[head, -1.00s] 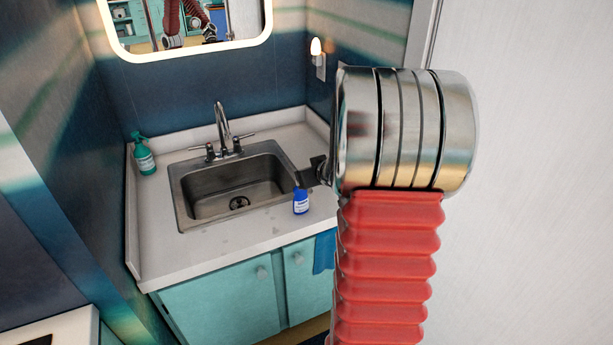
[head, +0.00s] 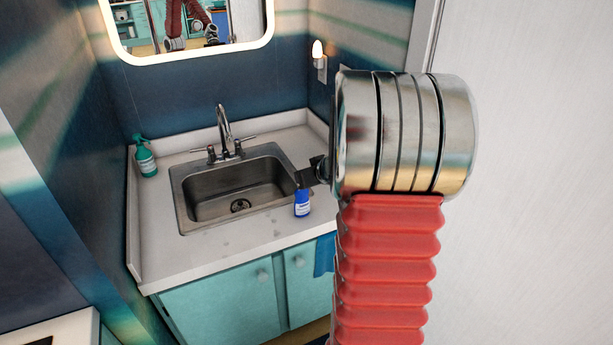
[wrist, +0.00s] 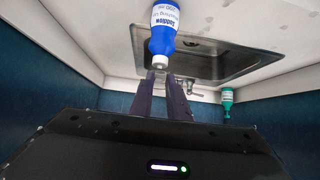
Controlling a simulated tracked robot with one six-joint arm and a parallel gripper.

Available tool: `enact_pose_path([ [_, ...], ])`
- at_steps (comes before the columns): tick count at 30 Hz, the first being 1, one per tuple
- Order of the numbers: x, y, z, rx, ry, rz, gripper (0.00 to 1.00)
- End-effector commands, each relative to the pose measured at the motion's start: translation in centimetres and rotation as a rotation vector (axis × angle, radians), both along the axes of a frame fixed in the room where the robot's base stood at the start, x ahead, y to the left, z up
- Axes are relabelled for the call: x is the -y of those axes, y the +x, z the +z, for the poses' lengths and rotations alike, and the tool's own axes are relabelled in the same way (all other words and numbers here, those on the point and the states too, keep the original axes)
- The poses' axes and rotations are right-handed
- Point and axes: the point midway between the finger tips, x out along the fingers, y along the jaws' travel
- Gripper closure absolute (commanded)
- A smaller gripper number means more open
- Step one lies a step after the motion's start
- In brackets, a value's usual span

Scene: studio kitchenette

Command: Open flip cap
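The blue bottle (head: 302,205) with a white label stands upright on the counter by the sink's front right corner. In the wrist view the bottle (wrist: 164,35) appears upside down, with its pale cap (wrist: 160,62) toward my fingers. My gripper (head: 308,177) is just above and behind the bottle's top in the head view. In the wrist view my gripper's dark fingertips (wrist: 161,76) are close together right at the cap. I cannot tell whether they touch or pinch it. My wrist hides part of the gripper in the head view.
The steel sink (head: 200,211) with its faucet (head: 223,125) lies left of the bottle. A green bottle (head: 146,160) stands at the counter's far left. The white counter (head: 215,250) is clear in front. A blue cloth (head: 324,254) hangs below its front edge.

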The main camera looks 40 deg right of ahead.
Motion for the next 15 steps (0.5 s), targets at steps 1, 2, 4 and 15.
enact_pose_path([
  [1, 0.02, 0.04, 0.1, 0.002, -0.001, 0.001, 0.81],
  [2, 0.03, 0.05, 0.13, 0.002, -0.001, 0.001, 0.79],
  [4, 0.06, 0.08, 0.19, 0.003, -0.002, 0.0, 0.74],
  [15, 0.09, 0.02, 0.44, 0.006, -0.003, 0.0, 0.7],
])
